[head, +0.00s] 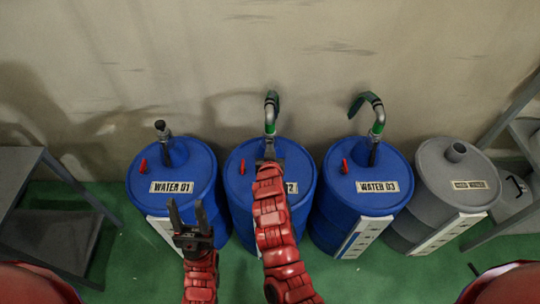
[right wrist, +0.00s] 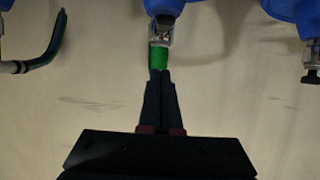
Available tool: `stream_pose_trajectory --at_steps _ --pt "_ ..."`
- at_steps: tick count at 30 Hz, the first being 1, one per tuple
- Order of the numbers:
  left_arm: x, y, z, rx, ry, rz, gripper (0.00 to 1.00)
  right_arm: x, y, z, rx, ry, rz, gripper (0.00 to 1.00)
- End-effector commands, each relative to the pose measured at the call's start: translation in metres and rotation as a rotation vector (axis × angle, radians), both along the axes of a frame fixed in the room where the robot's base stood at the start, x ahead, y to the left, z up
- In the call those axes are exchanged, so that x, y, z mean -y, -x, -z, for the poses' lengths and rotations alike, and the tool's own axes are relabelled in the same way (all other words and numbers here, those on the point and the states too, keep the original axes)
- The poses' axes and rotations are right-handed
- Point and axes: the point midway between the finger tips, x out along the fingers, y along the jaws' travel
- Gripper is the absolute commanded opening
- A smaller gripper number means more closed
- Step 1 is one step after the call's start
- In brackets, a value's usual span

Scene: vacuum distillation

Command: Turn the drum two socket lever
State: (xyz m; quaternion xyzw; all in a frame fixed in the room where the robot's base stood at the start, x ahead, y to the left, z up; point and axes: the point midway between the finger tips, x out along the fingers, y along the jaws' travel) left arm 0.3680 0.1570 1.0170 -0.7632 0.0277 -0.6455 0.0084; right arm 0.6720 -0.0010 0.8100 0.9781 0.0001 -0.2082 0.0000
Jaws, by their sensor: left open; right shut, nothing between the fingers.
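Drum two (head: 242,202) is the blue middle drum, its label partly hidden by my right arm. A pipe socket (head: 270,128) with a green collar rises behind its top, with a curved hose above. The metal socket (right wrist: 163,28) and green collar (right wrist: 159,57) also show in the right wrist view. A small red lever (head: 242,166) is on the drum's left top. My right gripper (head: 268,158) is shut and empty, its tips (right wrist: 161,72) at the green collar; I cannot tell if they touch. My left gripper (head: 188,212) is open and empty before drum one.
Drum one (head: 180,170), with a capped pipe, stands left; drum three (head: 370,185), with a hose, stands right. A grey drum (head: 450,180) is beyond it. Dark shelves (head: 60,205) flank the row. The wall is close behind; green floor is free in front.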

Motion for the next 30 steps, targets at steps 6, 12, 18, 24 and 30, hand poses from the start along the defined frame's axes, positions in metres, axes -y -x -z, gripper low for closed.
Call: stream_pose_trajectory --at_steps 6,12,18,24,30 --pt "0.000 0.000 -0.005 0.000 0.000 0.000 0.50 0.001 -0.011 0.025 -0.005 0.002 0.001 0.00" --pt "0.000 0.000 -0.006 0.000 0.000 0.000 0.50 0.000 -0.008 0.043 -0.001 0.001 0.000 0.00" --pt "0.000 0.000 -0.005 0.000 0.000 0.000 0.50 0.001 -0.007 0.046 0.001 -0.001 0.000 0.00" --pt "0.000 0.000 -0.005 0.000 0.000 0.000 0.50 0.000 -0.007 0.046 0.001 0.000 0.000 0.00" --pt "0.000 0.000 0.007 0.000 0.000 0.000 0.50 0.000 -0.006 0.052 0.015 0.000 0.000 0.00"
